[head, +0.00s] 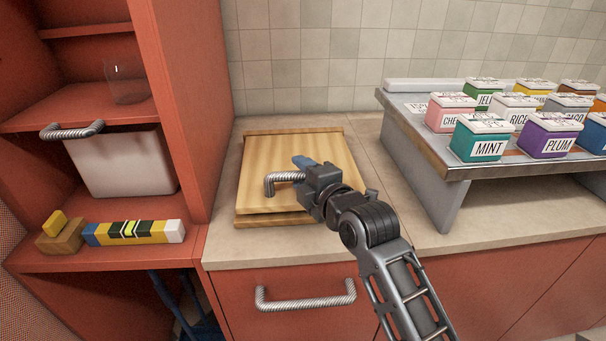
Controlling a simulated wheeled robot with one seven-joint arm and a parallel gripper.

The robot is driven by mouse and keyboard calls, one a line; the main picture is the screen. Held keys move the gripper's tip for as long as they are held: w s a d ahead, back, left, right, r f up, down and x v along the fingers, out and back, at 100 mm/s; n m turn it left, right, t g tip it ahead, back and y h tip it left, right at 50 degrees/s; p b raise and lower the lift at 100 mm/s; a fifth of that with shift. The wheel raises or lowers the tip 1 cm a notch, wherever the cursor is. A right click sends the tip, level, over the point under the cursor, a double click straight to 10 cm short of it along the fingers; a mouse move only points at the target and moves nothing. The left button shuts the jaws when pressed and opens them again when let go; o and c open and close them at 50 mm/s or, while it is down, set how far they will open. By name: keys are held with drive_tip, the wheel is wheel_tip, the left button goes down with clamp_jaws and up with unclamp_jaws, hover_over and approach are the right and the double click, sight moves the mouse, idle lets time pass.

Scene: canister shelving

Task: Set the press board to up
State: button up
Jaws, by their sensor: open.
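The press board (268,160) is a light wooden board with a metal bar handle (284,178) near its front. It lies flat, or nearly so, on a second wooden slab (262,218) on the counter. My gripper (303,165) is over the right part of the board, just right of the handle, with blue on its fingers. The gripper is open. The wrist hides part of the board's right side, and I cannot tell whether a finger touches the handle.
A grey raised rack (450,190) with several labelled canisters, among them MINT (478,140) and PLUM (549,137), stands at the right. A red shelf unit (185,80) stands close at the left. Bare counter (385,215) lies right of the board.

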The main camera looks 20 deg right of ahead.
clamp_jaws()
idle(0.3)
